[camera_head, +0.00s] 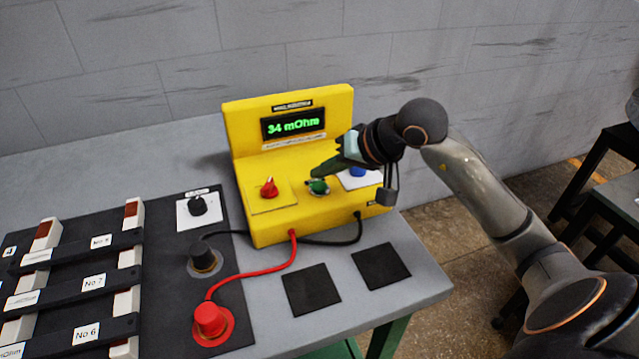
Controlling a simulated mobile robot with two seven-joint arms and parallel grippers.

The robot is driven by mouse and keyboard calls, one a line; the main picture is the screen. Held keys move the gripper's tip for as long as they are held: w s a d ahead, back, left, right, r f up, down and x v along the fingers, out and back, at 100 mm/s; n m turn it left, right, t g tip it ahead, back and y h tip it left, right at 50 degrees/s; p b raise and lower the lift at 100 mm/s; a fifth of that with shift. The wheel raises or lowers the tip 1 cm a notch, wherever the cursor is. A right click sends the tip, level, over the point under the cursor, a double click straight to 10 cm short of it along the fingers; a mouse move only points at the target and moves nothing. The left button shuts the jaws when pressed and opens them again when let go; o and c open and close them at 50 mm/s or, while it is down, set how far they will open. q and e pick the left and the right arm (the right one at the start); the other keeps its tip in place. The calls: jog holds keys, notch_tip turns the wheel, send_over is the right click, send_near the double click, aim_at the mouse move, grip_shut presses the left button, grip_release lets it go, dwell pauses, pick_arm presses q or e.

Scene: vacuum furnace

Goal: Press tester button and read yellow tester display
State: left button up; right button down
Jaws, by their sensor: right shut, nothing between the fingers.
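The yellow tester (269,224) stands on the grey table near the wall. Its display (293,124) is lit and reads "34 mOhm" in green. A green button (318,187) sits on the tester's sloping front, with a red knob (269,187) to its left and a blue button (357,171) on a white plate to its right. My right gripper (317,174) is shut and empty, with its tips right at the green button; whether they press it I cannot tell. My left gripper is not in view.
Red (209,321) and black (202,258) plugs sit on a dark panel, with cables running to the tester. A black knob (198,205) is behind them. Numbered dark bars (94,281) lie at left. Two black squares (311,289) mark the table's front right.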

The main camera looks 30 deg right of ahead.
aim_at(324, 189)
notch_tip(324, 189, up, 4)
jog(key=shift+f+p, duration=0.2)
jog(key=shift+p, duration=0.7)
jog(key=shift+r+p, duration=0.3)
jog(key=shift+r, duration=0.3)
